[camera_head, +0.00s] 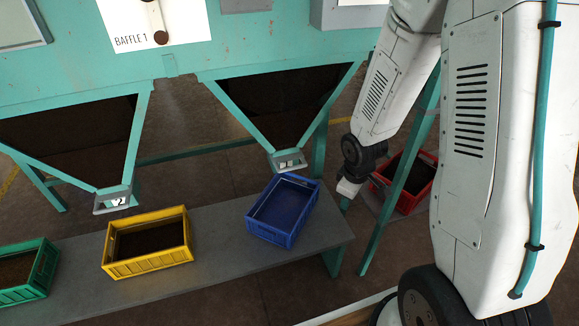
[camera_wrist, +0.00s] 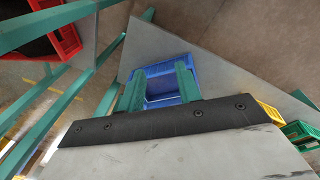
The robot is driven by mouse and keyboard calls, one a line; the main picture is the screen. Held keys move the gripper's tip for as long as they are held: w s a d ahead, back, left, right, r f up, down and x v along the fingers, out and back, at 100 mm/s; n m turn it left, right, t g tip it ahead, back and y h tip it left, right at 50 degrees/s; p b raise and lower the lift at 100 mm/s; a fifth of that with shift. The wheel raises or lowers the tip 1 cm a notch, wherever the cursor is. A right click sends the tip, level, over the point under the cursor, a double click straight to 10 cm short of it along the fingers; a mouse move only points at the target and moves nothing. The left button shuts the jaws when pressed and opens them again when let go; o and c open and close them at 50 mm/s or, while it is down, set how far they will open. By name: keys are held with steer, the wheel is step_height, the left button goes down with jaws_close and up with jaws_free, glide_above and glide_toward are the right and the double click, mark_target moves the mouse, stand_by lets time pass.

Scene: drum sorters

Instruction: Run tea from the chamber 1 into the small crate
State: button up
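My gripper (camera_head: 346,192) hangs to the right of the blue crate (camera_head: 283,212) in the head view. In the wrist view my gripper (camera_wrist: 160,72) has its two green fingers apart, with nothing between them; the blue crate (camera_wrist: 166,68) shows beyond them. The blue crate looks empty and stands on the grey bench under the right hopper's outlet (camera_head: 288,160). A white panel marked BAFFLE 1 (camera_head: 187,36) with a round-ended lever (camera_head: 156,16) is at the top. The lever's upper end is cut off. No tea is seen falling.
A yellow crate (camera_head: 148,268) and a green crate (camera_head: 45,284), both with dark contents, stand left on the bench (camera_head: 222,217). A red crate (camera_head: 426,168) with dark contents is at right, behind a teal post (camera_head: 398,193). Another hopper outlet (camera_head: 112,200) is left.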

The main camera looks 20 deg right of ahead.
steer(key=w+a+f+n+t+y, duration=0.25)
steer(key=w+f+n+t, duration=0.2)
steer(key=f, duration=0.45)
steer(key=n+t+y, duration=0.5)
steer(key=n+t, duration=0.4)
steer(key=n, duration=0.1)
glide_toward(294, 168)
steer(key=shift+h, duration=0.25)
steer(key=x, duration=0.4)
steer(key=shift+w+a, duration=0.25)
steer(key=x, duration=0.7)
steer(key=shift+w, duration=0.3)
steer(key=shift+a+f, duration=0.15)
jaws_close()
steer(key=shift+s, duration=0.1)
